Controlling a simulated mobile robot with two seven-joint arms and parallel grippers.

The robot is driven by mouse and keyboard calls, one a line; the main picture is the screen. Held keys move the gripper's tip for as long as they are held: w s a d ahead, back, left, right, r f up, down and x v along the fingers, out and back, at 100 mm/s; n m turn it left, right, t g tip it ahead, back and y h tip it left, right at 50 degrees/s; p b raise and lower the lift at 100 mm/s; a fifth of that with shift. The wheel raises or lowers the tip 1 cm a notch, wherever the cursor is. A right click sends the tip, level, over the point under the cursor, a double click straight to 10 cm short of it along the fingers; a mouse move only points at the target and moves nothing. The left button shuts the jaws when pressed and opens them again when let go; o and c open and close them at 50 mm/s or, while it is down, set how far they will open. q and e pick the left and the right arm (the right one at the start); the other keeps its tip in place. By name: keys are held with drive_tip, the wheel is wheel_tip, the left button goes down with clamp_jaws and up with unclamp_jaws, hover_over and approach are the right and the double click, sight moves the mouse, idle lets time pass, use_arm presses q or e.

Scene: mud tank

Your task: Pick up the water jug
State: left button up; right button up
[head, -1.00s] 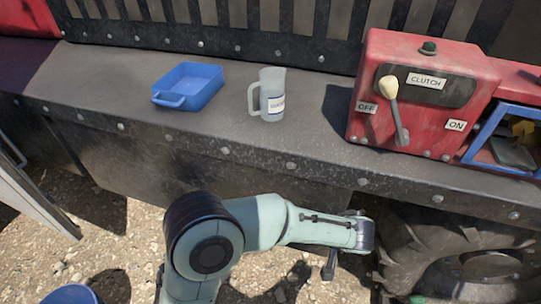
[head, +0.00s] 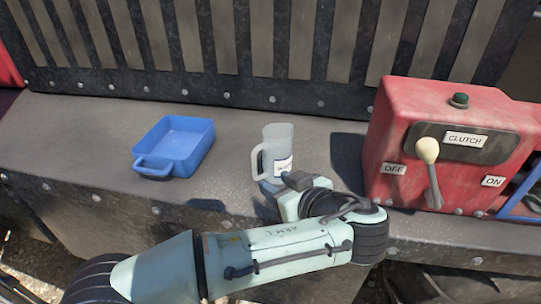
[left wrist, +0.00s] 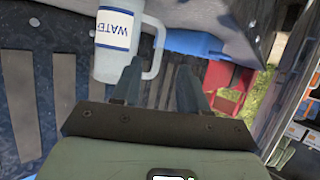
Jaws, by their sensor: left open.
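The water jug (head: 279,148) is a clear grey mug-like jug with a white and blue label and a handle on its left side. It stands upright on the grey ledge (head: 90,140). In the left wrist view the jug (left wrist: 112,65) shows its WATER label, with its handle reaching toward the space between my fingers. My left gripper (head: 270,187) is low at the front of the jug in the head view. In the left wrist view its fingers (left wrist: 158,74) are apart, close to the handle. Whether they touch it I cannot tell. My right gripper is not in view.
A blue tray (head: 196,150) sits on the ledge to the left of the jug. A red clutch box (head: 385,135) with a lever (head: 430,165) stands to the right. A slatted dark panel (head: 225,85) rises behind. The ledge between tray and jug is clear.

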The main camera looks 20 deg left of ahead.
sight(256, 172)
use_arm(q)
drive_tip(key=x, duration=0.6)
drive_tip(key=shift+p, duration=0.3)
drive_tip(key=p+x, duration=0.1)
drive_tip(key=x, duration=0.3)
drive_tip(key=shift+w+a, duration=0.2)
drive_tip(key=shift+w+a+f, duration=0.2)
drive_tip(key=shift+a+f, duration=0.05)
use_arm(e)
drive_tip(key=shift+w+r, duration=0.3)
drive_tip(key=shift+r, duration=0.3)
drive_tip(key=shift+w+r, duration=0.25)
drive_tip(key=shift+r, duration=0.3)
use_arm(q)
drive_tip(key=shift+s, duration=0.1)
drive_tip(key=shift+c, duration=0.2)
clamp_jaws()
